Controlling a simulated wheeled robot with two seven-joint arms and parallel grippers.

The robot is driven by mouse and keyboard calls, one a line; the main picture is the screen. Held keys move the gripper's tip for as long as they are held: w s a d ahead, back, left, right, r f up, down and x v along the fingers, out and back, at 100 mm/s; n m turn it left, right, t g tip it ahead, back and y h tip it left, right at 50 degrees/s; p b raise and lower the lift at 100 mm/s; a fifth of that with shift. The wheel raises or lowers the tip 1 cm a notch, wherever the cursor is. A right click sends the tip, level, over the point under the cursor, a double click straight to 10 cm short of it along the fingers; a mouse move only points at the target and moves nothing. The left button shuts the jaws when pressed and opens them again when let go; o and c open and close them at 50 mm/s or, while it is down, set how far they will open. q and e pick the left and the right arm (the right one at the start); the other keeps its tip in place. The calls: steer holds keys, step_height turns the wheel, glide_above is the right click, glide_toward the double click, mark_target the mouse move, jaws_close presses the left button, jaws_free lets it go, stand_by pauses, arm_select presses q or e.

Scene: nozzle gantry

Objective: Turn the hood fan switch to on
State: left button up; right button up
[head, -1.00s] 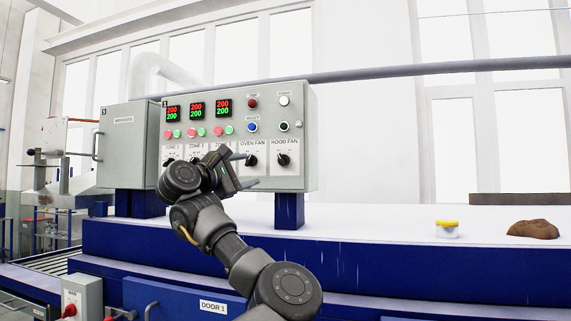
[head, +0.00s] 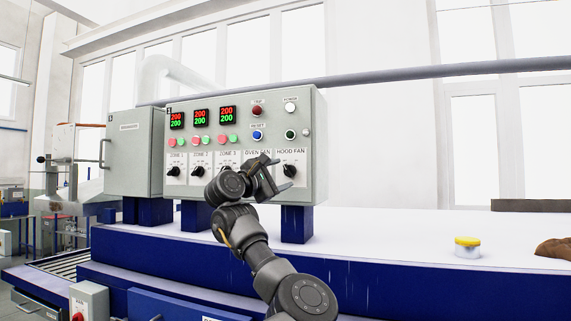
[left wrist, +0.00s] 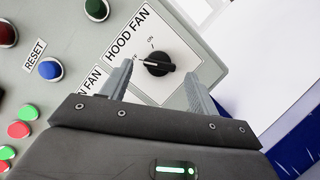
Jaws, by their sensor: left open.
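The hood fan switch (head: 289,171) is a black rotary knob on a white plate labelled HOOD FAN, at the lower right of the grey control panel (head: 315,130). In the left wrist view the knob (left wrist: 157,64) shows its white pointer line and the ON mark beside it; the pointer is not aimed at ON. My left gripper (head: 281,174) is open and empty in front of the panel. In the left wrist view its fingers (left wrist: 158,84) sit below the knob, apart from it. It partly hides the oven fan switch. My right gripper is not in view.
Other zone knobs, red and green buttons and a blue RESET button (head: 257,135) are on the same panel. A yellow-lidded jar (head: 467,247) and a brown lump (head: 553,248) lie on the white top at right. Open space lies right of the panel.

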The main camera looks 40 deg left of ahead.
mark_target(289, 171)
arm_select(q)
steer(key=shift+w+r+p, duration=0.2)
steer(key=shift+w+p, duration=0.05)
steer(key=shift+w, duration=0.25)
steer(key=shift+w+r+p, duration=0.2)
steer(key=shift+w+p, duration=0.05)
steer(key=shift+w, duration=0.2)
steer(key=shift+w+f, duration=0.1)
steer(key=shift+w, duration=0.3)
steer(key=shift+c, duration=0.2)
steer(key=c, duration=0.9)
